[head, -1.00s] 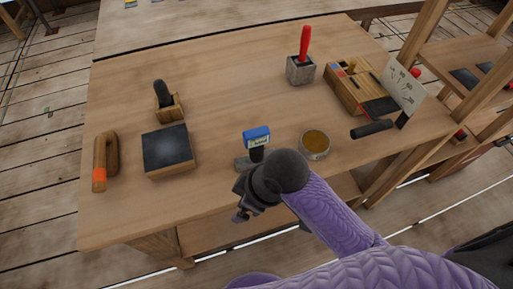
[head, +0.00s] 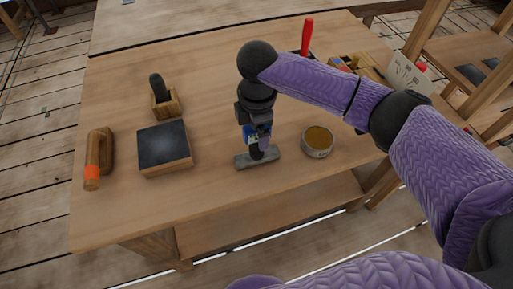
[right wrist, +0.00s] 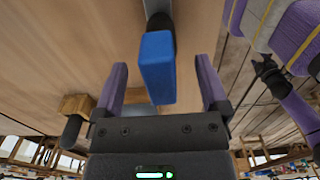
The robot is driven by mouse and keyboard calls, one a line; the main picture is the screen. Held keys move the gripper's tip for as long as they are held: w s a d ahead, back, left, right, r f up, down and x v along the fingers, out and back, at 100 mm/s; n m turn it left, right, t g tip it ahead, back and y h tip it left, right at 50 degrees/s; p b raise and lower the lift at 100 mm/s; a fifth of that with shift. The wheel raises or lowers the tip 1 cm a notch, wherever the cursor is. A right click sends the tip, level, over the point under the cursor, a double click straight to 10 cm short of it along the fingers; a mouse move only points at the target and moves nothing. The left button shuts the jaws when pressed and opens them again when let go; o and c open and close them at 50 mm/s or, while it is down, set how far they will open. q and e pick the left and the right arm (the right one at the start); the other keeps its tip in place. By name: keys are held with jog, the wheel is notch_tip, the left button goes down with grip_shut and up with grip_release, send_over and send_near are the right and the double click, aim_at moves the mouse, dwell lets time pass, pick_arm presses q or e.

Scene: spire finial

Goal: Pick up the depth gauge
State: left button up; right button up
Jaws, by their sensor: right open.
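The depth gauge (head: 248,132) has a blue head on a dark stem above a flat grey base (head: 258,159). It stands upright near the front edge of the workbench, its head partly hidden by my right gripper (head: 261,140). In the right wrist view, the blue head (right wrist: 157,66) lies between the two purple fingers of my open right gripper (right wrist: 161,78), with a gap visible on both sides. A dark hand on a purple arm (right wrist: 268,75), apparently my left, shows small at the upper right there; its jaws are too small to read.
On the bench (head: 210,90), a round tin (head: 318,142) stands right of the gauge. A dark-topped block (head: 164,148), a wooden holder (head: 165,102) and an orange-banded wooden tool (head: 97,160) are left. A red handle (head: 307,37) stands behind my arm.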

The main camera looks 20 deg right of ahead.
notch_tip(320, 180, down, 2)
jog(key=shift+r, duration=0.1)
grip_shut()
dwell(0.4)
jog(key=shift+r, duration=0.1)
